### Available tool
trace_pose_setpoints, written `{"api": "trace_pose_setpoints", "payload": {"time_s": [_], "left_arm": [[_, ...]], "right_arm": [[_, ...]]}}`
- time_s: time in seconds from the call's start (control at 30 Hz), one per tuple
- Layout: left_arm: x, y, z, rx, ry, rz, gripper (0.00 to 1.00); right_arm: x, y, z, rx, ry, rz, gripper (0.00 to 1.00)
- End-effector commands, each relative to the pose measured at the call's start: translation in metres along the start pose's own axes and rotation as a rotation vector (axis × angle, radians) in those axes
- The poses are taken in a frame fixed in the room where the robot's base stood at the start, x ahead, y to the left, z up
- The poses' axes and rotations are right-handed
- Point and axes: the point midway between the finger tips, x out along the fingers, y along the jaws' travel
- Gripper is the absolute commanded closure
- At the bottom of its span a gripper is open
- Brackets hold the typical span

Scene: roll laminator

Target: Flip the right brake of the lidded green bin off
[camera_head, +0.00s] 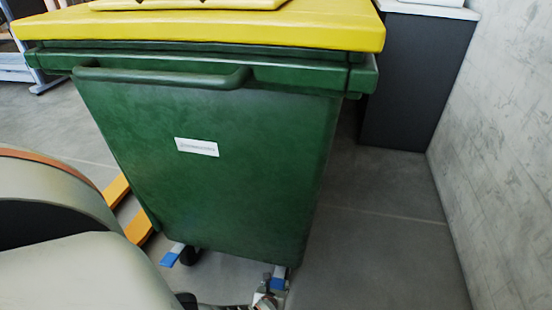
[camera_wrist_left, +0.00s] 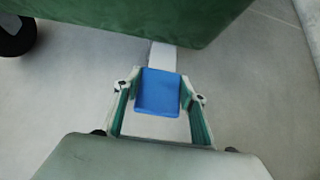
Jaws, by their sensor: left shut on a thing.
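The green bin (camera_head: 215,180) stands upright with its yellow lid (camera_head: 220,30) closed. Its right brake, a blue pedal on a pale metal arm (camera_head: 279,281), sticks out under the lower right corner and also shows in the left wrist view (camera_wrist_left: 158,93). My left gripper (camera_head: 267,297) is low at this pedal, and in the left wrist view its fingers (camera_wrist_left: 160,88) lie on both sides of the blue pad, shut on it. The left brake (camera_head: 171,256), also blue, is free beside a dark wheel. My right gripper is not in view.
A dark cabinet (camera_head: 411,80) with a white top stands behind the bin at the right, against a pale wall (camera_head: 505,130). Yellow bars (camera_head: 138,227) lie low at the bin's left. Grey floor right of the bin is clear.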

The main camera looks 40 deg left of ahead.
Motion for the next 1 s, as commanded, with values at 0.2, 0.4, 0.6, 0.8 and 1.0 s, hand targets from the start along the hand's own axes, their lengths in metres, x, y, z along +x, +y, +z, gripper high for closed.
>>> {"api": "trace_pose_setpoints", "payload": {"time_s": [0.2,0.4,0.6,0.8,1.0], "left_arm": [[0.002,-0.001,0.014,0.002,-0.021,0.002,0.97],[0.001,-0.001,0.012,0.001,-0.018,0.001,0.42],[0.001,-0.001,0.008,0.001,-0.011,0.001,0.42],[-0.002,-0.001,0.007,-0.001,-0.008,0.001,0.42],[-0.010,-0.002,0.015,-0.005,-0.007,0.001,0.42]], "right_arm": [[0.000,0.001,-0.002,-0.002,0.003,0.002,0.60],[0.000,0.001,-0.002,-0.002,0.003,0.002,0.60],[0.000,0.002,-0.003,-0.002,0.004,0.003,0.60],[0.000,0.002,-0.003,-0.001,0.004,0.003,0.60],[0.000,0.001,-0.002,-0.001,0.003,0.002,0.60]]}}
